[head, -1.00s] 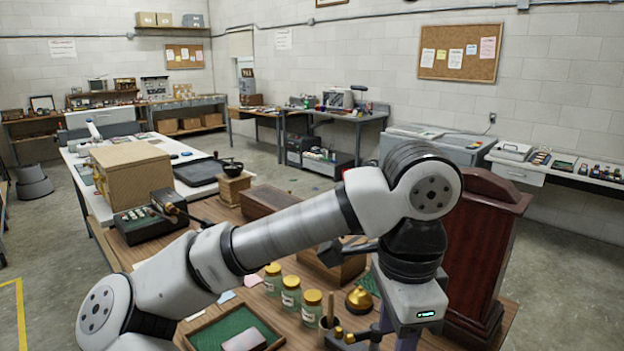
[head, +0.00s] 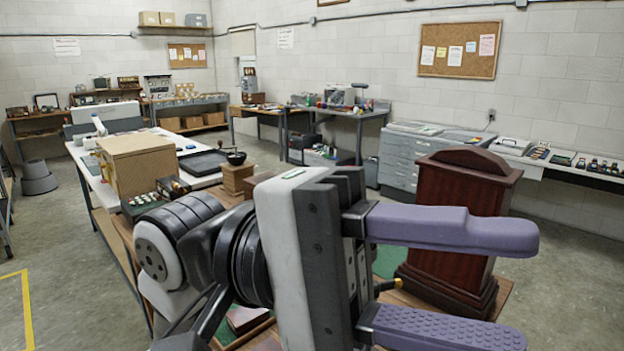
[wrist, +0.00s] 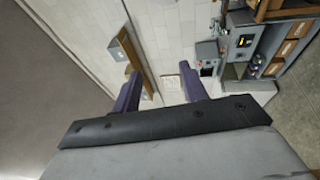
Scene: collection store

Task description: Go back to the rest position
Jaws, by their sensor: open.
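My gripper (head: 445,285) is close in front of the head camera, raised above the wooden table. Its two purple fingers point to the right and stand wide apart with nothing between them. In the wrist view my gripper (wrist: 158,92) also shows open and empty, its fingers toward a wall. My arm and gripper hide much of the table top in the head view.
A dark red wooden case (head: 455,215) stands behind the fingers on the table. A cardboard-coloured box (head: 138,165) and a white worktop (head: 100,185) are at the left. A grey drawer cabinet (head: 410,160) is against the back wall. Bare floor (head: 560,290) lies at the right.

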